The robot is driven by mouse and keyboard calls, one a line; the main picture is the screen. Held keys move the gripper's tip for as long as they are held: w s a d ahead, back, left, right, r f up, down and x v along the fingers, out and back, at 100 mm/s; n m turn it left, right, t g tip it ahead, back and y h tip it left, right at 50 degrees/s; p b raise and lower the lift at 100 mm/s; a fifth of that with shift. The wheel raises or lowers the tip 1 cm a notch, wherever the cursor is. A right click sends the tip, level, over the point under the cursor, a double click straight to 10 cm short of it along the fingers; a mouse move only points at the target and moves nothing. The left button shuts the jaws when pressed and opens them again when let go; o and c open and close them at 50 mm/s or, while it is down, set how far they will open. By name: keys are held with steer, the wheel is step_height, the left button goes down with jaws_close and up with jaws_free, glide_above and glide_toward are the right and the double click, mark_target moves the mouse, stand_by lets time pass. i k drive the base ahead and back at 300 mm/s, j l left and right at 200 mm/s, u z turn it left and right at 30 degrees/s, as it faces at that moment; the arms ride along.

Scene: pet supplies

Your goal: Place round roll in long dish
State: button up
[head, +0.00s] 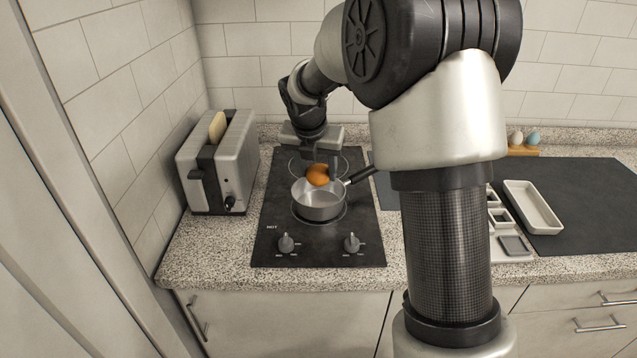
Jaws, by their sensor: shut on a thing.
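An orange-brown round roll (318,175) is at my gripper (316,166), above the back part of a metal saucepan (319,207). My gripper is shut on the roll; the fingertips are small and partly hidden at this distance. The saucepan stands on the black cooktop with its dark handle pointing right. The long dish (533,207) is a white, shallow, rectangular dish on the dark mat at the right. It looks empty and lies well to the right of my gripper, beyond my arm.
A toaster (219,163) with bread in it stands left of the cooktop (275,226). A compartmented tray (512,243) sits left of the dish, partly hidden by my arm. Two eggs in a wooden holder (523,151) stand at the back. The dark mat (590,200) is clear right of the dish.

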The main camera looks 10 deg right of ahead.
mark_target(528, 209)
steer(key=l+z, duration=0.4)
steer(key=l, duration=0.45)
steer(key=l+z, duration=0.35)
steer(key=l, duration=0.5)
steer(key=i, duration=0.05)
